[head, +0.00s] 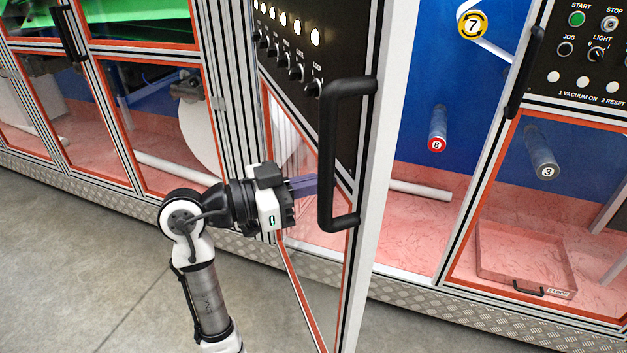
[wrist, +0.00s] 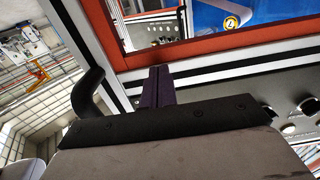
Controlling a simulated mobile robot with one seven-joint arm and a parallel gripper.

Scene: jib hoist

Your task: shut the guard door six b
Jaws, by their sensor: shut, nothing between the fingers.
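A guard door (head: 357,240) with an aluminium frame, an orange inner border and a black control panel stands swung open toward me in the head view. I see no door number on it. Its black bar handle (head: 327,150) is upright near the free edge. My gripper (head: 314,185) is shut and empty, its purple fingers pointing at the door's face beside the handle's left side. Contact is unclear from the head view. In the wrist view the shut fingers (wrist: 158,85) are next to the black handle (wrist: 88,92), with the door frame (wrist: 225,72) behind.
Behind the door is an open bay with a blue back wall (head: 420,80) and a red-marked roller 8 (head: 437,140). Another panelled door with a black handle (head: 524,70) is at the right. Closed guard doors (head: 160,120) line the left. The grey floor (head: 80,270) in front is clear.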

